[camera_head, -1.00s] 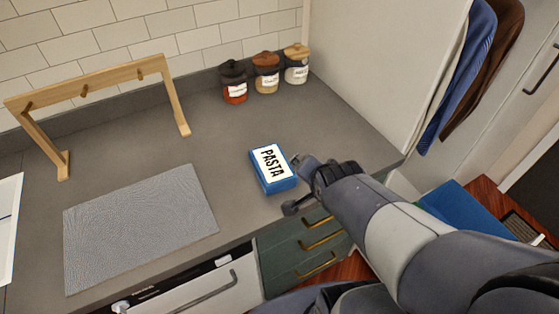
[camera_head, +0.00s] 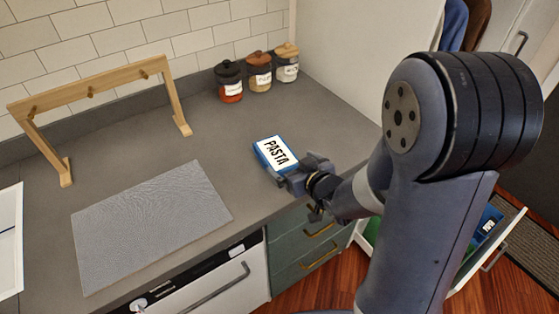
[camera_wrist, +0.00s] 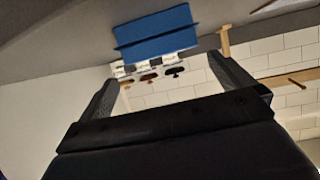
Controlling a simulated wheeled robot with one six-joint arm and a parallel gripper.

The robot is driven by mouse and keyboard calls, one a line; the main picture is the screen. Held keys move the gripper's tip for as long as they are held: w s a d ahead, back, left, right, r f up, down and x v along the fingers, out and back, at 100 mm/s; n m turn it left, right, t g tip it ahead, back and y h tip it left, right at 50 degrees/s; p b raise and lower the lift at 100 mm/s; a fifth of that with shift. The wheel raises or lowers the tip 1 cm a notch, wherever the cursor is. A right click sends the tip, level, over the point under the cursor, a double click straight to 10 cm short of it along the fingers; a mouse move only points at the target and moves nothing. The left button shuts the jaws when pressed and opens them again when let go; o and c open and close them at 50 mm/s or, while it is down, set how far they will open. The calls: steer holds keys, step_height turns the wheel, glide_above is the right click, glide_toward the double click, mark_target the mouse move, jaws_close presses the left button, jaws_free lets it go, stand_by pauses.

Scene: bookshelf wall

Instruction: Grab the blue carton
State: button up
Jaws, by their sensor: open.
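My gripper (camera_head: 288,180) is at the carton's near right end and hides part of that end. In the wrist view, which looks upside down, the carton (camera_wrist: 157,38) shows as a blue block beyond the fingertips. My gripper (camera_wrist: 162,72) is open there, with one finger on each side and nothing between them. I cannot tell whether a finger touches the carton.
Several lidded jars, one of them red (camera_head: 229,82), stand at the back wall. A wooden peg rack (camera_head: 90,92) and a grey mat (camera_head: 150,228) are to the left. An open drawer (camera_head: 487,252) sticks out at the right. The counter behind the carton is clear.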

mark_target(282, 160)
steer(key=shift+x, duration=1.1)
steer(key=shift+p+x, duration=0.7)
steer(key=shift+x, duration=1.95)
steer(key=shift+s+a+f, duration=0.2)
steer(key=shift+s, duration=0.05)
steer(key=shift+c, duration=0.3)
steer(key=c, duration=1)
